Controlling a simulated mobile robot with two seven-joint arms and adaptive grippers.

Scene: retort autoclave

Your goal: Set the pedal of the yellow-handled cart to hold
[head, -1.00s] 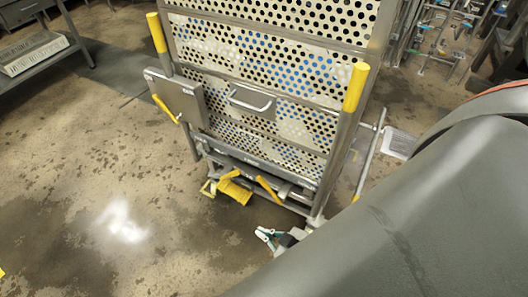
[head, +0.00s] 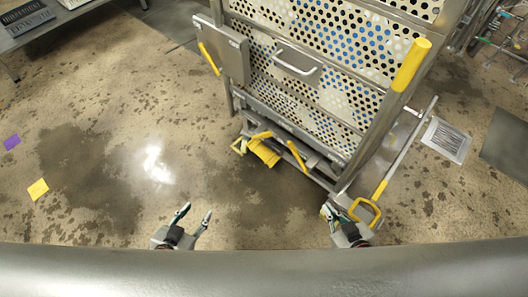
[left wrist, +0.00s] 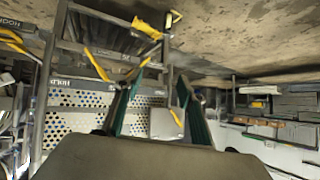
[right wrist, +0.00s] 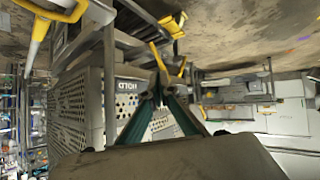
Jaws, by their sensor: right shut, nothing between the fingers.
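The cart has perforated metal sides (head: 330,98) and yellow-capped upright handles, one of them at the right (head: 411,65). A wide ribbed yellow pedal (head: 264,151) sticks out low at its front edge; it also shows in the left wrist view (left wrist: 147,28). A slim yellow lever (head: 297,156) stands to the pedal's right. The pedal's exact setting cannot be told. My left gripper (head: 195,215) is open and empty, in front of and left of the pedal. My right gripper (head: 327,210) is shut and empty near the cart's lower right corner, apart from the pedal.
A rail with a yellow loop handle (head: 366,210) runs beside the cart's right side, close to my right gripper. A floor grate (head: 446,139) lies further right. A yellow floor marker (head: 38,189) lies at the left.

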